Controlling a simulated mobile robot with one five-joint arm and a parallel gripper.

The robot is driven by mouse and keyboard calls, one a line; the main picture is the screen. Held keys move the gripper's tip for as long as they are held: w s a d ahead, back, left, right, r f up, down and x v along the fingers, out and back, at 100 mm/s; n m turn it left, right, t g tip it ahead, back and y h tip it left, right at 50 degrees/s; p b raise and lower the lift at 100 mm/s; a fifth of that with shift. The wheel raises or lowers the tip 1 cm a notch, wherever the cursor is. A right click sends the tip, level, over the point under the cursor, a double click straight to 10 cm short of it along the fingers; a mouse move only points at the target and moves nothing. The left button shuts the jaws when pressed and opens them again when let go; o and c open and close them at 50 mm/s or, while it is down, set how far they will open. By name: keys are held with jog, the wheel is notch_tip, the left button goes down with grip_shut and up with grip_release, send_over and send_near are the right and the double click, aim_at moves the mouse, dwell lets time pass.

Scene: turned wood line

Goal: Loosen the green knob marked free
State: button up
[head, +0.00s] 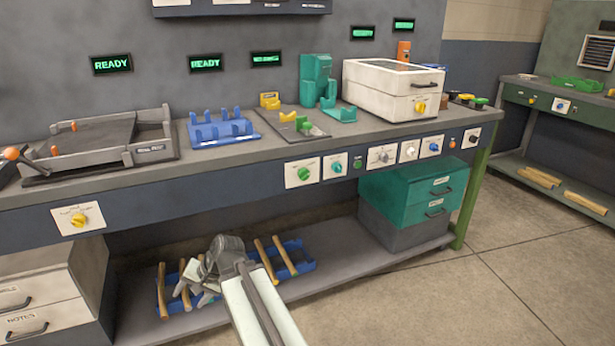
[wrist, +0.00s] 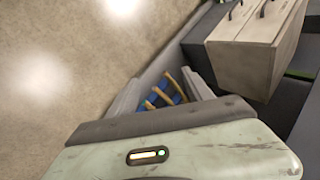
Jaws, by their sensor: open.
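A green knob (head: 304,174) sits on a white plate on the bench's front panel, near the middle of the head view. A teal knob (head: 337,168) sits on a similar plate just right of it. The lettering on both plates is too small to read, so I cannot tell which is marked free. My gripper (head: 200,283) is below the bench top and lower left of these knobs, in front of the lower shelf. In the wrist view my gripper (wrist: 164,92) is open, with nothing seen between its fingers. No green knob shows in the wrist view.
More knobs line the panel, including a yellow one (head: 78,220) at left and a blue one (head: 434,147) at right. A blue tray (head: 305,266) with wooden rods is on the lower shelf, behind my gripper. Teal drawers (head: 400,197) stand at right. The floor at right is clear.

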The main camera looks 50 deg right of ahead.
jog(key=w+d+r+m+t, duration=0.35)
jog(key=d+r+m, duration=0.25)
jog(key=d, duration=0.4)
jog(key=m+t+h+p, duration=0.1)
jog(key=m+t+h, duration=0.8)
jog(key=m, duration=1.2)
send_near(306, 177)
jog(key=w+g+h, duration=0.2)
jog(key=x, duration=0.5)
jog(key=r+x, duration=0.1)
jog(key=x, duration=0.1)
jog(key=shift+w, duration=0.5)
jog(key=shift+a+r, duration=0.1)
jog(key=shift+c, duration=0.3)
grip_shut()
